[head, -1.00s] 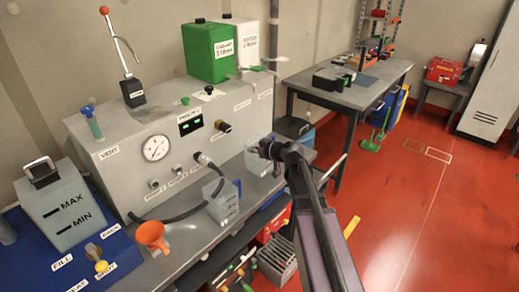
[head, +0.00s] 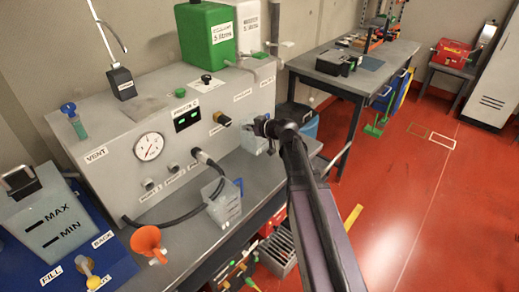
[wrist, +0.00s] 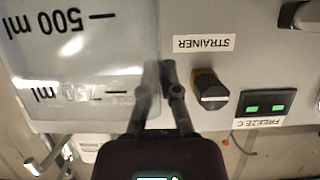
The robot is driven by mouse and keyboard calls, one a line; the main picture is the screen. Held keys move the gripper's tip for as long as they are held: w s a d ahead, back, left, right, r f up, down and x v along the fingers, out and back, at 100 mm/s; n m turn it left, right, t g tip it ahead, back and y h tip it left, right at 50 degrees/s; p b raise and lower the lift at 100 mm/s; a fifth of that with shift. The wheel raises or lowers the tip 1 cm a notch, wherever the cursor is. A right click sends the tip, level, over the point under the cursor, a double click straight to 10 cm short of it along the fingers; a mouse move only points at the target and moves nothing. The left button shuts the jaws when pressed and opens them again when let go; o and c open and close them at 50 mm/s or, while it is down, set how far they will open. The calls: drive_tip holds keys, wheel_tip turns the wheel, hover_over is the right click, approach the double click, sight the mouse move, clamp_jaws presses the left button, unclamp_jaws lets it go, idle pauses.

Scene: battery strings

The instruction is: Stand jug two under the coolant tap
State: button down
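A clear jug (head: 251,141) is at my gripper (head: 262,127), in front of the right part of the grey console. In the wrist view, which is upside down, this jug (wrist: 75,60) shows its 500 and 750 ml marks. My gripper (wrist: 160,75) has one finger each side of the jug's wall near the rim, and seems closed on it. The jug looks upright and raised off the bench. Another clear jug (head: 224,203) with a blue handle stands on the bench at the front. The taps (head: 262,56) by the tanks are small; I cannot read which is coolant.
A green tank (head: 208,38) and a white tank (head: 246,22) stand on the console (head: 105,135). A black hose (head: 165,222) loops over the bench before the gauge. An orange funnel (head: 146,240) and a MAX/MIN container (head: 42,215) are at left.

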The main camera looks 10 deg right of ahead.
drive_tip(key=shift+d, duration=0.15)
drive_tip(key=shift+s+d, duration=0.15)
drive_tip(key=shift+s, duration=0.05)
drive_tip(key=s+d, duration=0.5)
drive_tip(key=s, duration=0.6)
drive_tip(key=shift+s+d+r, duration=0.15)
drive_tip(key=shift+s+d, duration=0.1)
drive_tip(key=shift+d, duration=0.1)
drive_tip(key=w+a+f+b, duration=0.1)
drive_tip(key=w+a, duration=0.3)
drive_tip(key=w, duration=1)
drive_tip(key=shift+a+f, duration=0.15)
drive_tip(key=shift+f, duration=0.05)
drive_tip(key=shift+w, duration=0.1)
